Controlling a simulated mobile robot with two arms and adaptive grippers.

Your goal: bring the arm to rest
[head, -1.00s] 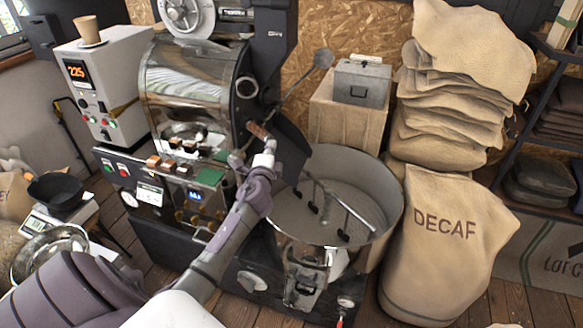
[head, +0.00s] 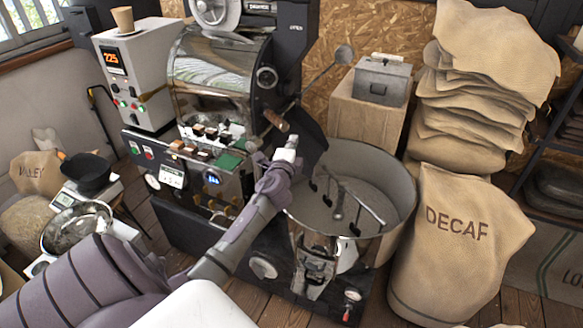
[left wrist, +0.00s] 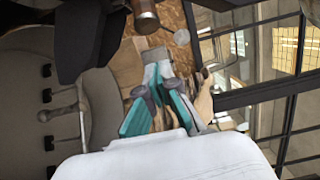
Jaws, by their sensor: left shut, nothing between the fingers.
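My left arm comes in from the lower left in the head view. Its gripper (head: 288,148) is shut and empty in front of the roaster's discharge area, at the left rim of the round cooling tray (head: 398,222). A wooden handle (head: 276,121) on the roaster is just above and left of the fingertips, with a small gap visible. In the left wrist view the fingers (left wrist: 157,72) are together, and the wooden handle end (left wrist: 146,17) is beyond them. My right gripper is not in view.
The chrome roaster drum (head: 212,75) stands behind the gripper. A DECAF sack (head: 455,255) is right of the cooling tray. A scale with a black pan (head: 87,172) and a metal bowl (head: 77,230) are at the left. Stirring arms (head: 345,200) sit inside the tray.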

